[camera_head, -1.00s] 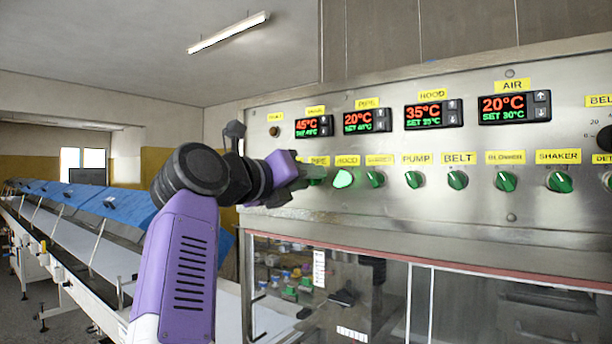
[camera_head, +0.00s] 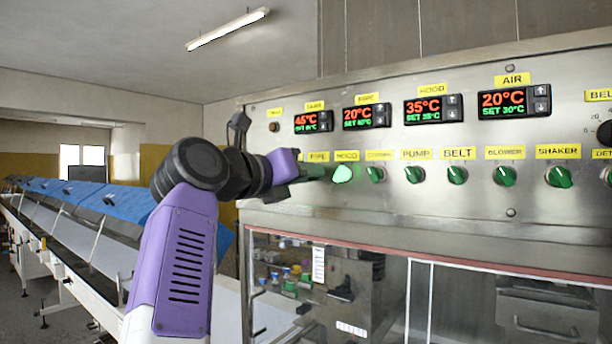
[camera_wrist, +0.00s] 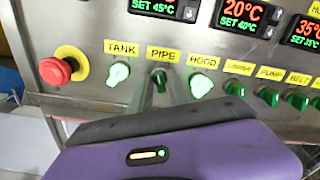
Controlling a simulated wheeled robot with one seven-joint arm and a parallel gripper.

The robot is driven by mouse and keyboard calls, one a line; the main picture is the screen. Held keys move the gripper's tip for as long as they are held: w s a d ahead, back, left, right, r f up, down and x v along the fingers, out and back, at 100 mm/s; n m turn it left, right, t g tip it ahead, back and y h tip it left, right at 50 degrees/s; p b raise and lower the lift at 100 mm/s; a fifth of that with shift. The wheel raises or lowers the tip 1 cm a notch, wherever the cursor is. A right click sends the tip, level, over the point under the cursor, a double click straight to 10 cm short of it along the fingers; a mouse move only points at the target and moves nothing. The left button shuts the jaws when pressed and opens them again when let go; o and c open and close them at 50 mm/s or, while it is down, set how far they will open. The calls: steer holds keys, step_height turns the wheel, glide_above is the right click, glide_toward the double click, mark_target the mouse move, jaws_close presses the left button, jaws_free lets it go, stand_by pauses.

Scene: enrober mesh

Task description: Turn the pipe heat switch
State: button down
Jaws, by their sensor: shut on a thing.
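The pipe heat switch (camera_wrist: 160,77) is a dark green knob under the yellow PIPE label (camera_wrist: 163,54) in the wrist view. It looks unlit, while the TANK knob (camera_wrist: 118,73) on its left and the HOOD knob (camera_wrist: 200,85) on its right glow pale green. My gripper (camera_wrist: 160,88) is shut on the pipe knob, one finger on each side. In the head view my gripper (camera_head: 305,173) reaches the panel from the left, at the PIPE label (camera_head: 317,156), and largely hides the knob.
A red emergency button (camera_wrist: 57,70) sits left of the TANK knob. The PIPE display (camera_head: 366,116) reads 20°C, set 40°C. Several more green knobs run rightward, starting past the lit HOOD knob (camera_head: 342,174). A glass-fronted cabinet (camera_head: 350,290) lies below.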

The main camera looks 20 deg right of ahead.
steer(key=m+b, duration=0.1)
steer(key=m, duration=0.9)
steer(key=shift+b, duration=0.4)
steer(key=shift+m, duration=0.3)
steer(key=c, duration=1.5)
jaws_free()
steer(key=shift+s+a, duration=0.1)
steer(key=b+v, duration=0.2)
steer(key=v, duration=0.5)
steer(key=shift+s+a, duration=0.2)
steer(key=shift+a, duration=0.05)
